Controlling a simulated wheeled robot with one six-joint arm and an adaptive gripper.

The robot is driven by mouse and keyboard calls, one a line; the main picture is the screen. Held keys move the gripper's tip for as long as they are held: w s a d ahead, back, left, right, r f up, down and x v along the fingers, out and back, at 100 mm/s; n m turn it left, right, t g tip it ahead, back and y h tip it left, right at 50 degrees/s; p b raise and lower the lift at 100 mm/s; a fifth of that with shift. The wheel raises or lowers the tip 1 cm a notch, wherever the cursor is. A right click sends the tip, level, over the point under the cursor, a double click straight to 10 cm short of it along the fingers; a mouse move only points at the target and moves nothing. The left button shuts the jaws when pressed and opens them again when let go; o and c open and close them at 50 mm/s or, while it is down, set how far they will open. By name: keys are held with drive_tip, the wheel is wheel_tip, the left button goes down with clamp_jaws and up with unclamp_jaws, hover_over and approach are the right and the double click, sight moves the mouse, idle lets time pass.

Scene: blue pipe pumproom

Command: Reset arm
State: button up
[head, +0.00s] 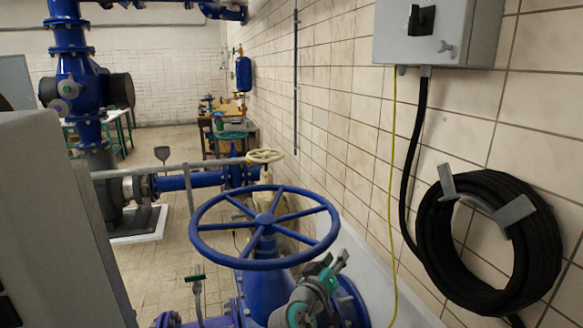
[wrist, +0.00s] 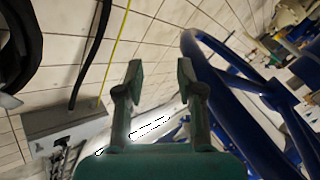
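My gripper (head: 335,263) shows in the head view at the lower middle, just right of the large blue handwheel (head: 264,219) and below its rim level. In the wrist view my gripper (wrist: 158,75) has its two fingers spread apart with nothing between them. The blue handwheel (wrist: 225,85) is to the right of the fingers there, apart from them as far as I can tell. My arm's grey and teal links come up from the bottom edge of the head view beside the blue valve body.
A grey electrical box (head: 436,33) hangs on the tiled wall, with a coiled black hose (head: 440,235) and a yellow cable (head: 391,180) below. Blue pipes (head: 190,181) and a cream handwheel (head: 265,155) stand behind. A grey cabinet (head: 50,215) blocks the left. Tiled floor (head: 165,260) lies between.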

drive_tip(key=s+d+f+n+y, duration=0.2)
drive_tip(key=s+f+y, duration=0.1)
drive_tip(key=s+f, duration=0.7)
drive_tip(key=s+d+f+n+y, duration=0.1)
drive_tip(key=s+d+f+y, duration=0.15)
drive_tip(key=s+f, duration=0.75)
drive_tip(key=s+d+f+g+y, duration=0.1)
drive_tip(key=s+f+y, duration=0.4)
drive_tip(key=s, duration=1.2)
drive_tip(key=s+d+r+m+h, duration=0.1)
drive_tip(key=s+r, duration=0.3)
drive_tip(key=s, duration=0.8)
drive_tip(key=s+d+r+m+h, duration=0.1)
drive_tip(key=s+r, duration=0.4)
drive_tip(key=s, duration=0.6)
drive_tip(key=shift+s+r+m, duration=0.2)
drive_tip(key=shift+s+m, duration=0.2)
drive_tip(key=shift+m, duration=0.5)
